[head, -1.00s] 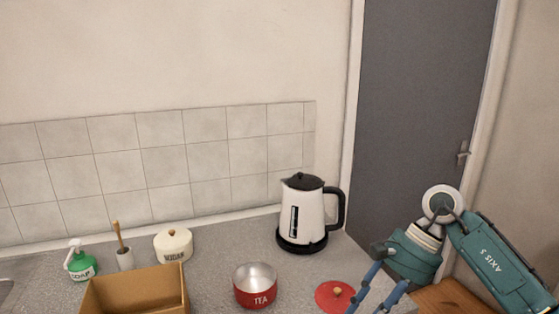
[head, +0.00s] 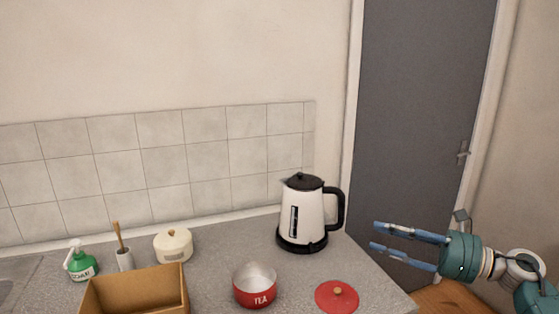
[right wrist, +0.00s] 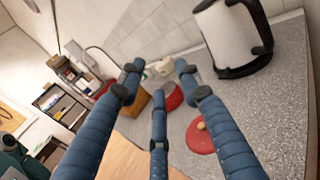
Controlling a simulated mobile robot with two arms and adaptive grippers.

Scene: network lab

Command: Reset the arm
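My right gripper (head: 376,236) is at the right of the head view, to the right of the white kettle. Its blue fingers are spread apart, point left and hold nothing. In the right wrist view the spread fingers (right wrist: 158,82) also have nothing between them. A red tea pot (head: 255,287) stands open on the counter, and its red lid (head: 337,297) with a wooden knob lies flat beside it. The gripper is apart from both. My left gripper is not in view.
The white kettle (head: 307,216) with its black base stands near the counter's (head: 375,270) right end. A brown box (head: 134,292), a cream sugar pot (head: 174,245), a brush in a holder (head: 124,258) and a green soap bottle (head: 81,264) are on the left. A grey door (head: 425,110) is behind.

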